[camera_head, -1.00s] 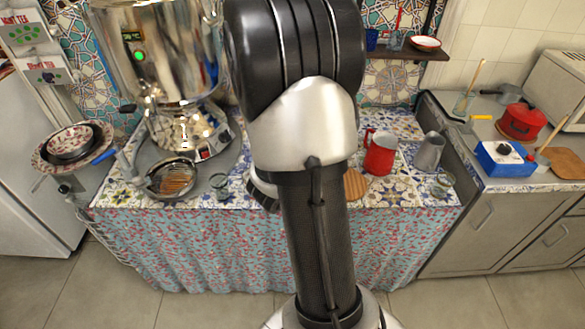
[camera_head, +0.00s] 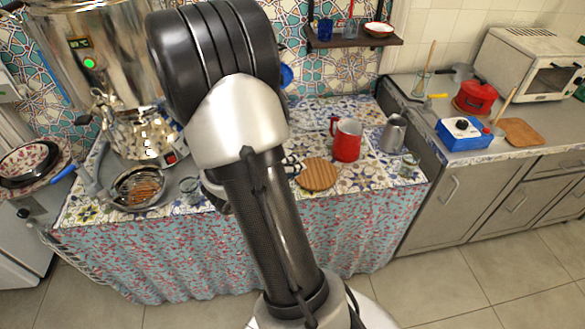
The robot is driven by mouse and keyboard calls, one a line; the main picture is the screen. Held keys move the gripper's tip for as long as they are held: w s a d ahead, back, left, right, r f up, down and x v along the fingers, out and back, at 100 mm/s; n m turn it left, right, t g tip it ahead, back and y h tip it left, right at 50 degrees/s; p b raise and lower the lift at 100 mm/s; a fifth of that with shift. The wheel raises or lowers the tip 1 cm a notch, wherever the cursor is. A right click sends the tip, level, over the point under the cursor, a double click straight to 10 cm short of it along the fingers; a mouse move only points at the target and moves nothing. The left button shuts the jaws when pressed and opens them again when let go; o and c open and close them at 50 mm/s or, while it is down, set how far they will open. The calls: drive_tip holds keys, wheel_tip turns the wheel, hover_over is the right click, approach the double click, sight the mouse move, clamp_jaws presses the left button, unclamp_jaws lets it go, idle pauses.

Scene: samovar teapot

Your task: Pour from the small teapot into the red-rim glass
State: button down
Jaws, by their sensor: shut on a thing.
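I cannot make out the small teapot. A patch of blue (camera_head: 286,76) shows at the right edge of my arm; I cannot tell what it belongs to. One clear glass (camera_head: 190,188) stands on the tiled counter left of my arm, near the front edge. Another clear glass (camera_head: 408,165) stands at the counter's right end. Both are too small to tell whether either has a red rim.
A large steel samovar (camera_head: 140,130) stands at left, with a strainer pan (camera_head: 138,188) before it. A round wooden board (camera_head: 317,174), a red jug (camera_head: 346,140) and a grey metal pitcher (camera_head: 393,133) stand right of my arm. A shelf (camera_head: 355,40) hangs above.

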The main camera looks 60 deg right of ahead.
drive_tip(key=shift+w+a+r+n+g, duration=0.1)
drive_tip(key=shift+w+r+n+g, duration=0.1)
drive_tip(key=shift+r, duration=0.6)
drive_tip(key=shift+w+a+r+n+g, duration=0.1)
drive_tip(key=shift+w+r+n+g, duration=0.1)
drive_tip(key=shift+r, duration=0.55)
drive_tip(key=shift+w+a+r+n+g+h, duration=0.1)
drive_tip(key=shift+w+r+n+g+h, duration=0.2)
drive_tip(key=shift+r, duration=0.5)
drive_tip(key=shift+w+a+r+n+g+h, duration=0.1)
drive_tip(key=shift+w+r+n+g+h, duration=0.15)
drive_tip(key=shift+r, duration=0.55)
idle(4.8)
